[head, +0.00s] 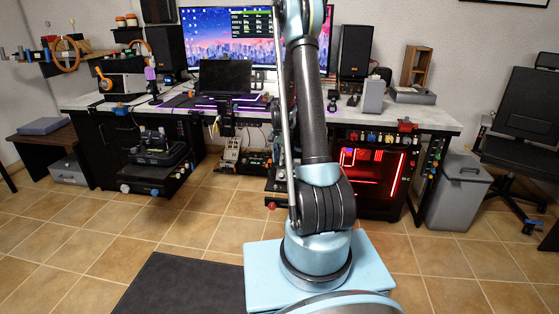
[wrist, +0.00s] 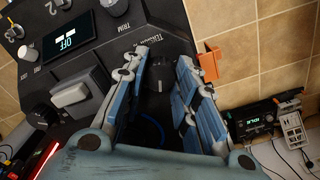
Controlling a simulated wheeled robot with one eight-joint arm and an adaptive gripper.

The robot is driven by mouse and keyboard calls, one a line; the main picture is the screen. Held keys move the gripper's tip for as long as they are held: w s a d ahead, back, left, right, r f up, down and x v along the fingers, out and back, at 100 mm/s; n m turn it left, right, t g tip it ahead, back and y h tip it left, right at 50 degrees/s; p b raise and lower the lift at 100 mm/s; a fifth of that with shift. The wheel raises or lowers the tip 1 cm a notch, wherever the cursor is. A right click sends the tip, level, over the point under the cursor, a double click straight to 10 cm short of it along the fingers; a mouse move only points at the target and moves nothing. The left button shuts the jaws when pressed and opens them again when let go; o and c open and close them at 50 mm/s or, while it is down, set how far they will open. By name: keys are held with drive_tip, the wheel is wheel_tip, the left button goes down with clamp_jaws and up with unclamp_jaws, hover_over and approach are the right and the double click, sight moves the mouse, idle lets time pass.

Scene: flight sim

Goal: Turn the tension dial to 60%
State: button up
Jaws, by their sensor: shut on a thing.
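The tension dial (wrist: 158,76) is a dark round knob on a dark panel (wrist: 172,38) in the wrist view. The lettering beside it is partly covered by a finger, and I cannot read a percentage on it. My gripper (wrist: 162,66) has its two blue-and-grey fingers on either side of the dial, shut on it. In the head view my arm hides the gripper and the dial.
The panel also carries a display (wrist: 68,42) reading OFF, a grey rocker-like block (wrist: 82,93) and other knobs. An orange bracket (wrist: 208,61) juts out beside my right finger. A device (wrist: 252,121) with a lit display stands on the tiled floor.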

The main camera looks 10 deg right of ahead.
drive_tip(key=shift+w, duration=0.15)
drive_tip(key=o, duration=1)
drive_tip(key=shift+o, duration=0.2)
drive_tip(key=shift+r, duration=0.1)
wheel_tip(320, 180, up, 12)
